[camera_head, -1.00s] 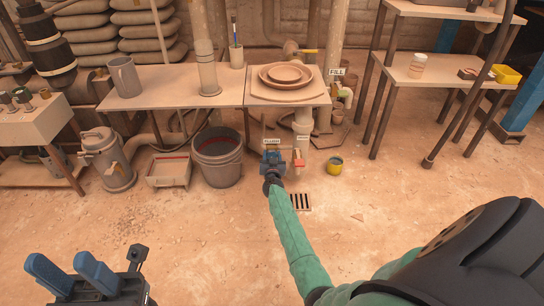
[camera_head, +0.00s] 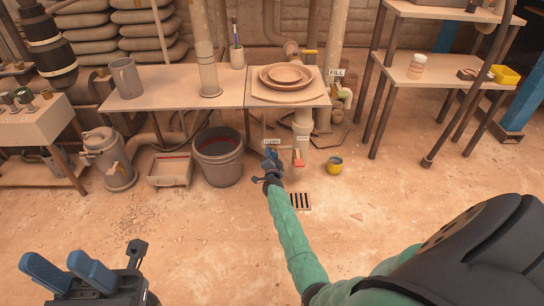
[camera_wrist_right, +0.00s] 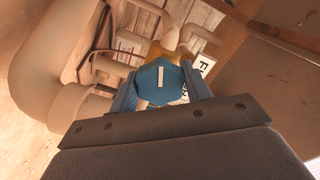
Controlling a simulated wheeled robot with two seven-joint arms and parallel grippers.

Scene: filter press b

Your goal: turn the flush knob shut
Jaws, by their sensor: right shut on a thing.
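The flush knob (camera_wrist_right: 160,82) is a blue many-sided cap with a white bar mark, facing the right wrist camera. The bar runs nearly upright in that view. My right gripper (camera_wrist_right: 162,90) has one blue finger on each side of the knob and is shut on it. In the head view my right gripper (camera_head: 271,160) is at the pipework below a small tag (camera_head: 271,142), and it hides the knob there. My left gripper (camera_head: 58,268) is at the lower left, empty, with its two blue fingers apart.
A red handle (camera_head: 298,162) on a pipe is close right of my right gripper. A grey bucket (camera_head: 218,158) stands to its left, a small yellow-rimmed pot (camera_head: 334,166) to its right. A floor grate (camera_head: 300,201) is in front. The bench (camera_head: 165,88) is behind.

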